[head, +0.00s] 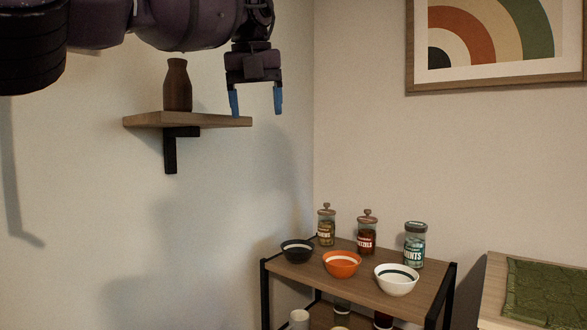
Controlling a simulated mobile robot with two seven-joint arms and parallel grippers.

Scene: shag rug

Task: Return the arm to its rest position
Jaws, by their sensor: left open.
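My left arm comes in from the top left of the head view. Its gripper (256,103) points down, with two blue fingertips spread apart and nothing between them. In the picture the fingertips overlap the right end of a wooden wall shelf (215,121); I cannot tell whether they touch it. A brown wooden vase (177,85) stands upright on the shelf, to the left of the gripper and apart from it. My right gripper is not in view.
Below right, a wooden-topped cart (317,275) holds a black bowl (297,251), an orange bowl (342,264), a white bowl (396,280) and several jars (414,245). A green cloth (543,292) lies on a surface at right. A framed picture (495,42) hangs upper right.

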